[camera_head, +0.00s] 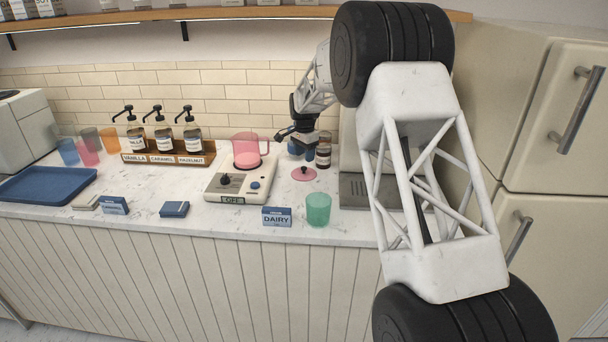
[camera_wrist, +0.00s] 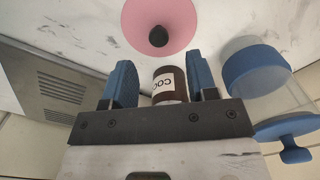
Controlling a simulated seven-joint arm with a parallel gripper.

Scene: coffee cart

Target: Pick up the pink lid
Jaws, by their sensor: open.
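The pink lid (camera_head: 304,174) is a flat disc with a dark knob, lying on the white counter to the right of the hot plate. In the wrist view the lid (camera_wrist: 180,28) is at the top, its knob ahead of the fingertips. My gripper (camera_head: 284,137) is above the counter, up and slightly left of the lid. In the wrist view my gripper (camera_wrist: 163,72) shows two blue fingers spread apart with nothing held. A dark labelled jar (camera_wrist: 170,85) shows between the fingers, beyond them.
A pink pitcher (camera_head: 246,150) stands on the hot plate (camera_head: 228,186). The jar (camera_head: 323,152) stands behind the lid. A blue-lidded container (camera_wrist: 252,72) is near my right finger. A green cup (camera_head: 318,209) and dairy sign (camera_head: 276,217) stand in front.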

